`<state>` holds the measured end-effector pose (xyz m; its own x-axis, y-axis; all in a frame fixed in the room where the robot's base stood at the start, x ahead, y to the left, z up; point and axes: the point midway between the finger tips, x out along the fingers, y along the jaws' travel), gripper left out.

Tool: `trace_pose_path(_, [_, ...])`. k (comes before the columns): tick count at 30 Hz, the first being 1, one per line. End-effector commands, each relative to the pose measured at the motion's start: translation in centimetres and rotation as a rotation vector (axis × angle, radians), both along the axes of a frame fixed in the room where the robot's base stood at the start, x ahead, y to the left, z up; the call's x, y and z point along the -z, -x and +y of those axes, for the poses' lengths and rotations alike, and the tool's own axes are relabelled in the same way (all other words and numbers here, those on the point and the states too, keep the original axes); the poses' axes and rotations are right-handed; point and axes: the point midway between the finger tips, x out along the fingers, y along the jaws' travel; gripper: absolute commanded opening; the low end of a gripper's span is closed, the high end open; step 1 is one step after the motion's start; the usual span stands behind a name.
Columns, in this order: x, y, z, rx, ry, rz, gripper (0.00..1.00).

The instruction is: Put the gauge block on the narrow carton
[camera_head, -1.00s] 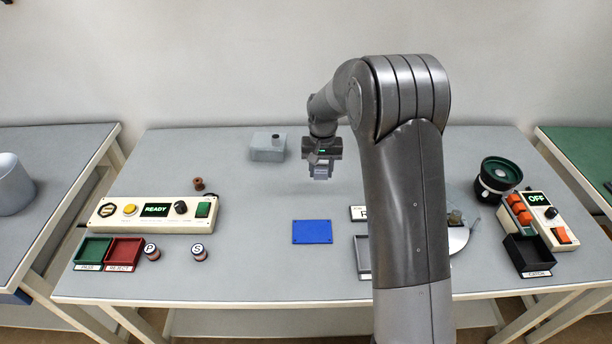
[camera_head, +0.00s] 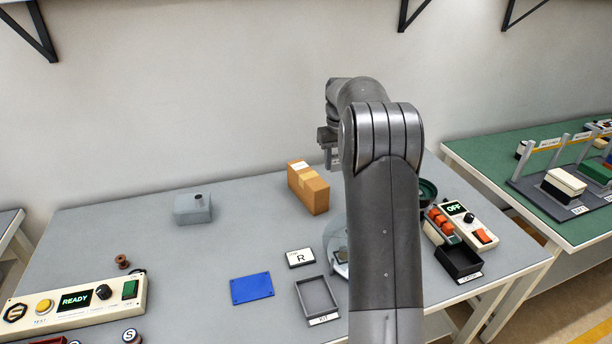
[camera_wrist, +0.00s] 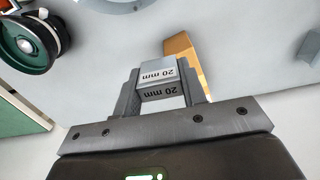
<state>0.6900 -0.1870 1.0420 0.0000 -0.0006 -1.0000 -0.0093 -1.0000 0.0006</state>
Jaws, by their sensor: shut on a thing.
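The gauge block (camera_wrist: 158,76) is a small silver-grey block marked "20 mm". My gripper (camera_wrist: 157,88) is shut on it, one finger on each side. In the head view my gripper (camera_head: 329,152) hangs above the table, up and to the right of the narrow carton, partly hidden by my arm. The narrow carton (camera_head: 308,190) is a brown box with a tape strip, standing on the table. In the wrist view part of the carton (camera_wrist: 179,44) shows beyond the block, which hides some of it. The block is apart from the carton.
A grey block with a dark peg or hole (camera_head: 192,209) stands to the left. A blue plate (camera_head: 251,288), a label plate (camera_head: 300,258) and a grey tray (camera_head: 317,297) lie in front. The feeder's control box (camera_head: 470,222) and black bin (camera_head: 459,262) stand to the right.

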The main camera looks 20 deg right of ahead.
Motion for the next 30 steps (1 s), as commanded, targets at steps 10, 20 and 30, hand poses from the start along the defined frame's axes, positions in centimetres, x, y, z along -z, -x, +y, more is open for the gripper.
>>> trace_pose_path(10, [-0.7,-1.1,-2.7,-0.014,-0.001,0.002,0.13])
trace_pose_path(20, [3.8,-5.9,2.9,-0.014,0.0,0.001,0.13])
trace_pose_path(30, [5.9,-7.5,4.7,-0.009,0.0,0.002,0.13])
